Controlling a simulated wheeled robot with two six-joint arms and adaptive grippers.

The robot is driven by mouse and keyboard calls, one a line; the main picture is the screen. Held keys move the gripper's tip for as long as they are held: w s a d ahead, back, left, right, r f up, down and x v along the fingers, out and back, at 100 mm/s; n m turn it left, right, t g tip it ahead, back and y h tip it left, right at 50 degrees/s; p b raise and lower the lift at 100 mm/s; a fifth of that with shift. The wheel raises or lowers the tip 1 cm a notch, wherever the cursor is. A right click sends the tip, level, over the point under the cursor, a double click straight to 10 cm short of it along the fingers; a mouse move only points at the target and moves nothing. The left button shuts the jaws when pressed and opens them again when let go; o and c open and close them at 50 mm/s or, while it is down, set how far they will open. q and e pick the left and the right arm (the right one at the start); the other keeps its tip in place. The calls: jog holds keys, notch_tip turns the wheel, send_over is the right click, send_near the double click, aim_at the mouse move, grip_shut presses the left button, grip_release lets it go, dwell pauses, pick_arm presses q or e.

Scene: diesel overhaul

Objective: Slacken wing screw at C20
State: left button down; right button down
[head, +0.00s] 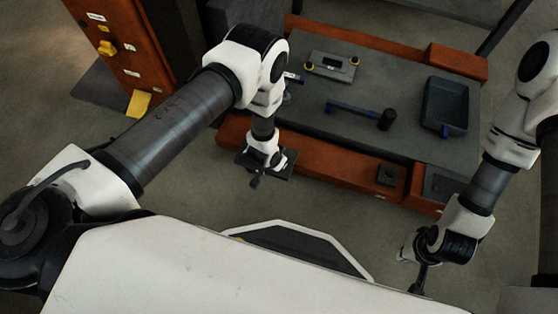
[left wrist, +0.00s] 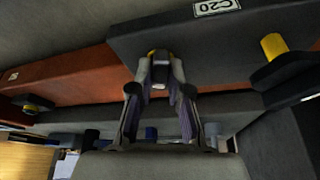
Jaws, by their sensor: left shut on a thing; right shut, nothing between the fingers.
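In the left wrist view the label C20 (left wrist: 218,7) sits on a dark block (left wrist: 215,45). A yellow wing screw (left wrist: 158,53) shows at the block's edge, below and left of the label, mostly hidden by the fingertips. My left gripper (left wrist: 161,68) is shut on this screw. In the head view my left gripper (head: 256,178) points down at the front edge of the orange-framed bench, and the screw is hidden there. My right gripper (head: 417,286) is shut and empty, low at the right, in front of the bench.
Another yellow screw (left wrist: 273,46) stands to the right, and a further yellow knob (left wrist: 32,107) at the left. On the grey bench top (head: 390,85) lie a hammer (head: 350,109), a dark blue tray (head: 445,105) and a plate with yellow knobs (head: 331,66). An orange cabinet (head: 130,60) stands at left.

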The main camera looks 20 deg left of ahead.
pick_arm(q)
jog(key=shift+d+n+y, duration=0.1)
jog(key=shift+n+y, duration=0.3)
jog(key=shift+n, duration=0.7)
jog(key=n+y, duration=0.1)
jog(key=n, duration=0.1)
jog(key=shift+n, duration=0.4)
jog(key=shift+f+n+y+b, duration=0.15)
jog(key=shift+n+y+b, duration=0.3)
jog(key=shift+n, duration=0.75)
jog(key=c, duration=1)
grip_release()
jog(key=shift+n, duration=0.3)
jog(key=shift+r, duration=0.2)
notch_tip(320, 180, up, 5)
jog(key=p, duration=0.4)
jog(key=shift+f, duration=0.25)
